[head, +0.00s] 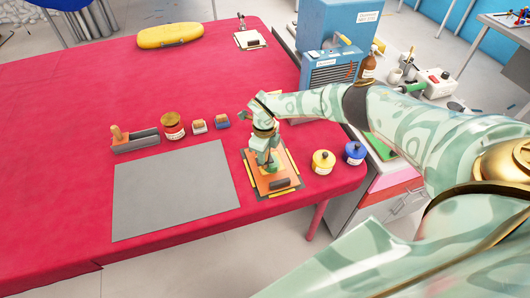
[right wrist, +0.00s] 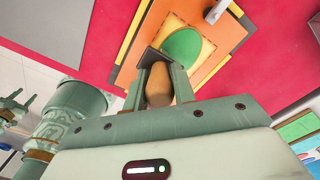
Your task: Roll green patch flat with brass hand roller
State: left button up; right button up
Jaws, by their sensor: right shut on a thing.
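My right gripper (head: 268,158) is over the orange board (head: 284,190) near the table's front right part. In the right wrist view it is shut on a wooden handle (right wrist: 158,85), seemingly that of the hand roller; no brass part shows. The green patch (right wrist: 183,48) is an oval on the orange board (right wrist: 228,32), just beyond the fingers in that view. My gripper mostly hides the patch in the head view. My left gripper is out of the head view; a small pale green pronged shape at the left of the right wrist view may be it.
A grey sheet (head: 175,190) lies left of the board. Behind it stand a grey holder (head: 135,143), a brown jar (head: 172,126) and two small blocks. Yellow (head: 323,162) and blue (head: 354,153) pots stand right of the board. The red table's far left is clear.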

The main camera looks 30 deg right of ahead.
notch_tip(320, 180, up, 7)
jog(key=p, duration=0.6)
jog(key=shift+r, duration=0.1)
jog(key=shift+a, duration=0.1)
